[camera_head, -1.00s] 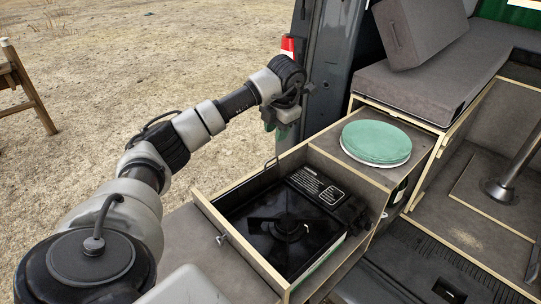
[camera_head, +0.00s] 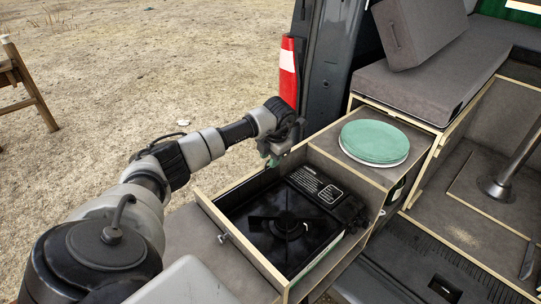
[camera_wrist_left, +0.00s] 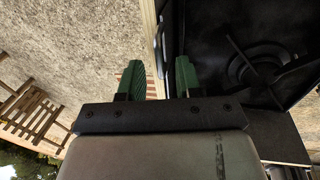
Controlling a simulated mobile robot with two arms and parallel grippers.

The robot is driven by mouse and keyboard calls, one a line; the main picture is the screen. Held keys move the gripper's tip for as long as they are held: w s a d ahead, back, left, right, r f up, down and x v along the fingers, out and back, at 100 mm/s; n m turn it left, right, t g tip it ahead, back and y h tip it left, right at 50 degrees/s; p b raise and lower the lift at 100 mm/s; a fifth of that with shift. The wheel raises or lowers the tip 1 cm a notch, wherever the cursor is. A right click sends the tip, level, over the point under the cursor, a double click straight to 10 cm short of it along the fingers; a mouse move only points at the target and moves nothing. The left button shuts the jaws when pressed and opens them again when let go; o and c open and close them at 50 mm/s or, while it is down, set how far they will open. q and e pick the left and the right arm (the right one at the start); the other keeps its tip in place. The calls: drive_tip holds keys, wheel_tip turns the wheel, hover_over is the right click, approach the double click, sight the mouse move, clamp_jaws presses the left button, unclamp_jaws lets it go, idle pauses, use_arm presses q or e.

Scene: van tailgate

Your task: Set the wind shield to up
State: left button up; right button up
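The stove (camera_head: 285,225) sits in the pulled-out wooden drawer, black with a round burner; it also shows in the wrist view (camera_wrist_left: 285,65). I cannot clearly make out the wind shield; a thin dark edge along the drawer's far left side may be part of it. My left gripper (camera_head: 272,160) is over that far left edge of the drawer, near the stove's back corner. In the wrist view its two green fingers (camera_wrist_left: 158,80) are apart, with the drawer's edge showing between them. I cannot tell whether they touch it. My right gripper is not in view.
A round green-topped item (camera_head: 375,142) stands on the cabinet right of the stove. The drawer's wooden front rim (camera_head: 240,245) is close to my arm. The red and white van lamp (camera_head: 288,72) and door pillar rise behind the gripper. Open ground lies at left.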

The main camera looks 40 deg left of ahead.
use_arm(q)
drive_tip(key=shift+c, duration=0.2)
clamp_jaws()
wheel_tip(320, 180, up, 13)
drive_tip(key=p, duration=0.5)
drive_tip(key=shift+f, duration=0.2)
drive_tip(key=shift+w, duration=0.15)
drive_tip(key=shift+c, duration=1.7)
unclamp_jaws()
drive_tip(key=o, duration=0.4)
